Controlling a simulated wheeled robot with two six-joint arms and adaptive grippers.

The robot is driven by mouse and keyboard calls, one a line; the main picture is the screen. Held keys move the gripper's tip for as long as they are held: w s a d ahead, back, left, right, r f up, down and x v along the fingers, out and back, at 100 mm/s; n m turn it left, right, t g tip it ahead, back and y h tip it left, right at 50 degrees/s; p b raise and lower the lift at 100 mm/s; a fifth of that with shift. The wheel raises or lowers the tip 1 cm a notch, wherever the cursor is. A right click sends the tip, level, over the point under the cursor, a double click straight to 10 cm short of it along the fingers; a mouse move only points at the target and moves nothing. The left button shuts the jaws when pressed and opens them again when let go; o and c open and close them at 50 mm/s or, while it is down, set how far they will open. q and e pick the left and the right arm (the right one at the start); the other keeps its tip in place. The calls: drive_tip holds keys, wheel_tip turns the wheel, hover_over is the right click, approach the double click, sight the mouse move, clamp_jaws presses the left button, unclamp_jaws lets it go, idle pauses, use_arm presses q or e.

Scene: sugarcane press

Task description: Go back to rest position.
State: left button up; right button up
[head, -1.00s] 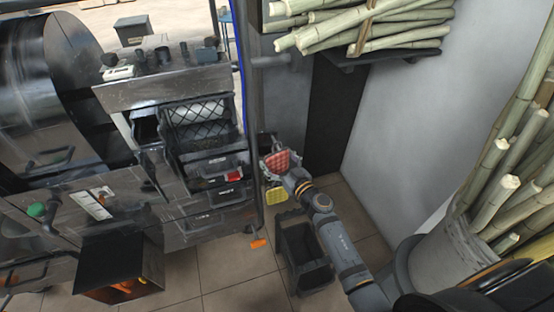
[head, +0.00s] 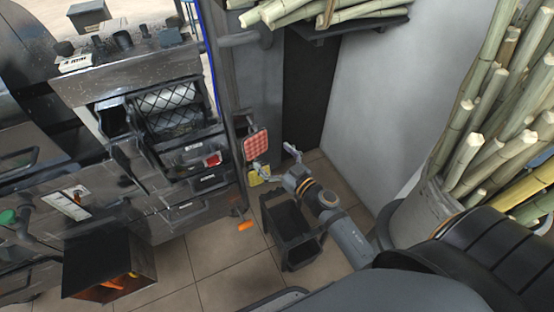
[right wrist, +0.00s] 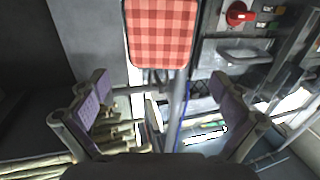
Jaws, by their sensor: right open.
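My right gripper (head: 280,165) is open and empty in the head view, above the dark bin and just right of a red checkered cloth. Its two fingers stand wide apart in the right wrist view (right wrist: 168,108). The red checkered cloth (head: 256,145) hangs by the machine's right edge. It also shows at the top of the right wrist view (right wrist: 160,32), beyond the fingers and apart from them. My left gripper is in neither view.
A metal press machine (head: 120,160) fills the left side. An open dark bin (head: 293,243) stands on the tiled floor. A yellow cloth (head: 259,175) hangs below the red one. Cane stalks (head: 478,150) stand in a tub (head: 420,228) at right; more lie on a shelf (head: 345,28).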

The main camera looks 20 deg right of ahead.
drive_tip(key=shift+v, duration=1.65)
